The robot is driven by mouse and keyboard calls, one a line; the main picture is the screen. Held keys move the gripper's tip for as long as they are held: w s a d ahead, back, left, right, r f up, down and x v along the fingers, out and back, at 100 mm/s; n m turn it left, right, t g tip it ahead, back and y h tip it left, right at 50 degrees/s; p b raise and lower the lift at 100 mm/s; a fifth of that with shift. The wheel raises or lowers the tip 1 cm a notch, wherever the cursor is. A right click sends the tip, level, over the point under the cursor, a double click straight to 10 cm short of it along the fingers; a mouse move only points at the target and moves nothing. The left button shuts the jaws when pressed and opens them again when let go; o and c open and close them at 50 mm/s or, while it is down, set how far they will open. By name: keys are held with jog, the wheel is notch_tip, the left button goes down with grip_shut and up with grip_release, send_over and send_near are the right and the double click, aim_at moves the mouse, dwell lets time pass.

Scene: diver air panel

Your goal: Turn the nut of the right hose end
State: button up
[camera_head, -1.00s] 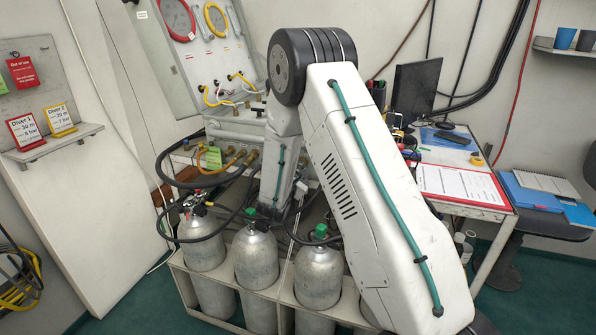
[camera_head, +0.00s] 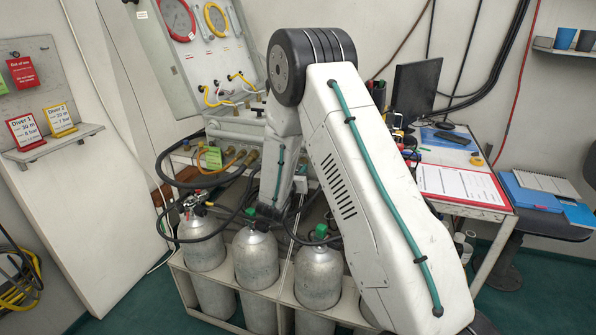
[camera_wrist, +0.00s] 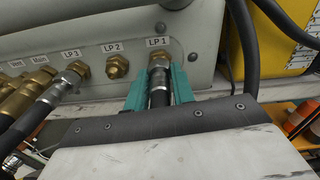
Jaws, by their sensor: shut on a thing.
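In the wrist view the right hose end sits on the port labelled LP 1, with its metal nut (camera_wrist: 159,65) against the panel and its black hose (camera_wrist: 160,98) running down toward me. My gripper (camera_wrist: 159,80) has its two teal jaws on either side of this hose end, shut on the nut. The jaws partly hide the nut's sides. Another hose end with a metal nut (camera_wrist: 74,73) is on the port labelled LP 3, to the left. The brass LP 2 port (camera_wrist: 117,67) between them carries no hose. In the head view my arm hides the gripper and this nut.
A yellow case (camera_wrist: 280,40) and a thick black hose (camera_wrist: 242,45) stand close right of LP 1. Brass fittings (camera_wrist: 18,98) crowd the left. In the head view, grey cylinders (camera_head: 256,260) stand in a rack below my arm, and a desk with a clipboard (camera_head: 460,184) is at right.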

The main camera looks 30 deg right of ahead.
jog(key=n, duration=0.4)
jog(key=shift+n, duration=0.3)
jog(key=n, duration=0.3)
jog(key=shift+n, duration=0.4)
jog(key=n, duration=0.4)
jog(key=shift+n, duration=1.9)
jog(key=o, duration=1)
jog(key=v, duration=0.7)
jog(key=shift+s+a, duration=0.25)
jog(key=shift+a, duration=0.05)
